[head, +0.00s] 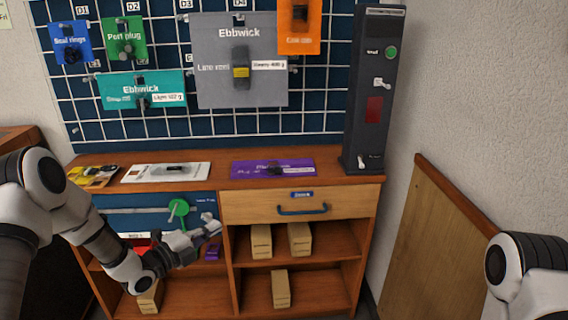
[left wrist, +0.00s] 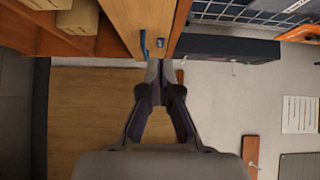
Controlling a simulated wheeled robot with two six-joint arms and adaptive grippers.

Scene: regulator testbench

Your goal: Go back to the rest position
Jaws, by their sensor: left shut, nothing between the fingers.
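My left arm comes in from the left in the head view. My left gripper (head: 211,226) is in front of the bench, beside the left end of the wooden drawer (head: 250,207) and close to the green round knob (head: 179,210) on the blue panel. In the left wrist view the fingers (left wrist: 161,72) are together and hold nothing. Of my right arm only a link shows at the lower right of the head view; its gripper is out of view.
The wooden bench (head: 220,181) carries a purple card (head: 290,168), a white card (head: 135,174) and a dark tower (head: 367,110). Small boxes (head: 280,290) stand on the shelves below. A wooden board (head: 430,240) leans against the right wall.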

